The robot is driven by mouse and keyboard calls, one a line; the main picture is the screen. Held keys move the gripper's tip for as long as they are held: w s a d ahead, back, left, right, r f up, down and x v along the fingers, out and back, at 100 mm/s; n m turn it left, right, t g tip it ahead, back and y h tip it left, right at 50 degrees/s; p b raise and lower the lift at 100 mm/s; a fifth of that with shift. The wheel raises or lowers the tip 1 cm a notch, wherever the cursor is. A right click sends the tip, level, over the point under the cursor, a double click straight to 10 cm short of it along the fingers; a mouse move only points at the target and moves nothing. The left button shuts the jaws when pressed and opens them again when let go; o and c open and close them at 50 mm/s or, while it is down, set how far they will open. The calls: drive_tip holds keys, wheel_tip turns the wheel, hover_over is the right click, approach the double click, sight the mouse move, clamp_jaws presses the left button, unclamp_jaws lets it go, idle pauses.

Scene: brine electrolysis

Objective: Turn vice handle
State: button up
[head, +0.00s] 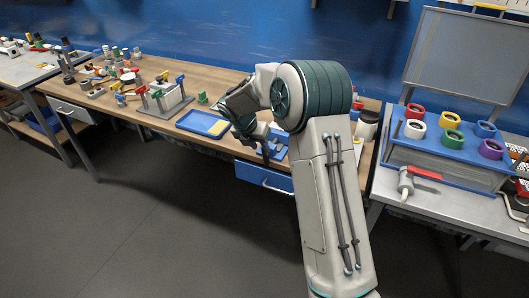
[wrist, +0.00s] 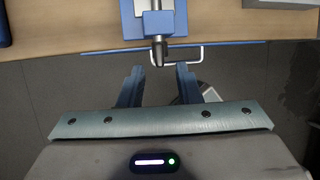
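The blue vice (head: 279,153) stands at the front edge of the wooden bench, partly hidden by my arm in the head view. In the wrist view the vice (wrist: 133,28) is at the top centre, with its grey screw end and handle (wrist: 158,50) pointing toward me. My gripper (wrist: 158,82) is open and empty. Its two blue-grey fingers are apart, below the handle in the picture, with the handle between their lines. No contact shows. In the head view, the fingertips are hard to make out near the vice.
A blue drawer (head: 264,178) with a pale bar handle (wrist: 190,60) lies under the bench edge, close to the fingers. A blue tray (head: 203,124) lies left of the vice. A jar (head: 367,125) stands to the right. The floor (head: 150,220) in front is clear.

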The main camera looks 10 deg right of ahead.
sight(262, 149)
drive_tip(key=x, duration=0.6)
clamp_jaws()
